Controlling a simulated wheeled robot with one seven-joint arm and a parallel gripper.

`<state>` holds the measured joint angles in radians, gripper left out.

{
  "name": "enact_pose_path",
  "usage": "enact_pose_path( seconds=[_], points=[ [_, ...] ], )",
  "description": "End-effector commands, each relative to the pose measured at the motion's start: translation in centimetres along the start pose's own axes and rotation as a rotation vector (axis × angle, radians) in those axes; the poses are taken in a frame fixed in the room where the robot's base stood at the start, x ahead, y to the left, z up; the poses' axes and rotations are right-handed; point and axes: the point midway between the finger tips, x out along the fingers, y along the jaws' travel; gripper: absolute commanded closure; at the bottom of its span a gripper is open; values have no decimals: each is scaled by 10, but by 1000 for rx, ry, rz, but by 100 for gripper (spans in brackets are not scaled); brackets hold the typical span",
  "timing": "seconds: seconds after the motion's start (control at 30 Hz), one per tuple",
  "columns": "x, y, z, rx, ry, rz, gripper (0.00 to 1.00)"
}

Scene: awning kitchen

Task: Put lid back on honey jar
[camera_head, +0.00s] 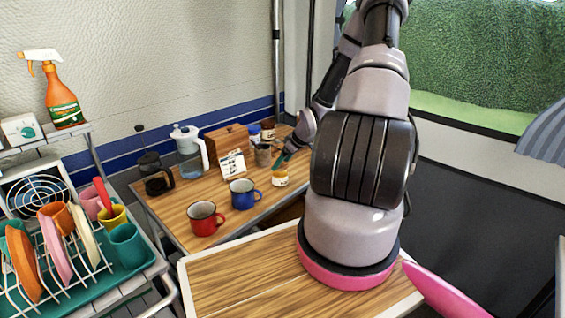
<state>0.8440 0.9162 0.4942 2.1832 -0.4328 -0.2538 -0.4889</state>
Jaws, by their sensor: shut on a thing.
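The honey jar (280,179) is a small jar with a pale label and an orange-yellow top. It stands upright near the right edge of the wooden table. My gripper (280,163), with teal fingers, points down from the upper right directly at the jar's top. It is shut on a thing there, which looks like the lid. The lid is too small and too covered by the fingers to make out clearly. I cannot tell whether it touches the jar's rim.
A red mug (203,221) and a blue mug (241,196) stand left of the jar. A white card (232,164), a wooden box (226,139), a metal canister (262,155) and dark-lidded jars (268,128) are behind. A wooden counter (235,275) lies in front.

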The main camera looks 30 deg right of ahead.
Motion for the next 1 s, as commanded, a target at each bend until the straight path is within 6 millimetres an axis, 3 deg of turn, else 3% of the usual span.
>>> enact_pose_path(
  seconds=[0.47,0.5,0.53,1.0],
  points=[
    [0,0,0,0,0,0,71],
    [0,0,0,0,0,0,14],
    [0,0,0,0,0,0,3],
    [-2,0,-1,1,0,0,0]
  ],
)
